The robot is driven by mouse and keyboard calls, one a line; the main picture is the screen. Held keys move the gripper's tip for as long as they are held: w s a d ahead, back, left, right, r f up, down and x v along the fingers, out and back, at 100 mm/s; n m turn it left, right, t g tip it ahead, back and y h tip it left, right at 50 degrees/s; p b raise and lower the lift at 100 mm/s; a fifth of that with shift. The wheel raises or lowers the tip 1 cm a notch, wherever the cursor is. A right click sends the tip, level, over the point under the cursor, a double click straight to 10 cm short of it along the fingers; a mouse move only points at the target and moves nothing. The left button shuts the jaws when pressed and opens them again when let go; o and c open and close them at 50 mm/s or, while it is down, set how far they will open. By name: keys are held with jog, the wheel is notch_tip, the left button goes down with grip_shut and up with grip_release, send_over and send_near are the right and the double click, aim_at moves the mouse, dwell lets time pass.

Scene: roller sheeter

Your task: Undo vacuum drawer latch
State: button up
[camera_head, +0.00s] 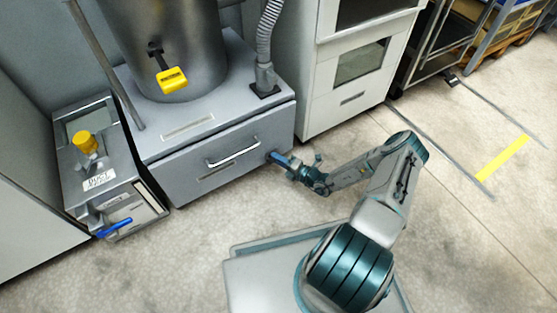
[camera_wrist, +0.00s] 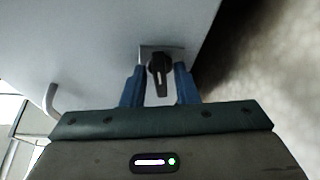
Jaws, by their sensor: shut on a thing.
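The vacuum drawer (camera_head: 200,168) is a grey front with a silver bar handle (camera_head: 233,152), low on the grey vacuum housing. Its latch is a black knob with a light line on a small metal plate, seen in the wrist view (camera_wrist: 159,72) near the drawer's edge. My gripper (camera_wrist: 160,84) has its two blue fingers on either side of the latch knob, shut on it. In the head view my gripper (camera_head: 277,158) reaches the right end of the drawer front and hides the latch there. The drawer looks closed.
A grey box with a yellow knob (camera_head: 85,141) and a blue handle (camera_head: 115,228) stands left of the drawer. A metal cylinder with a yellow tag (camera_head: 171,79) stands on top. A white cabinet (camera_head: 355,95) stands to the right. The floor in front is clear.

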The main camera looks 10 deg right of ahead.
jog(key=shift+f+m+t+y, duration=0.15)
jog(key=shift+m+t+y, duration=0.15)
jog(key=shift+m, duration=0.7)
jog(key=o, duration=0.7)
jog(key=shift+c, duration=0.2)
jog(key=shift+s+d, duration=0.1)
jog(key=p+v, duration=0.4)
jog(key=v, duration=0.9)
jog(key=shift+s+d, duration=0.2)
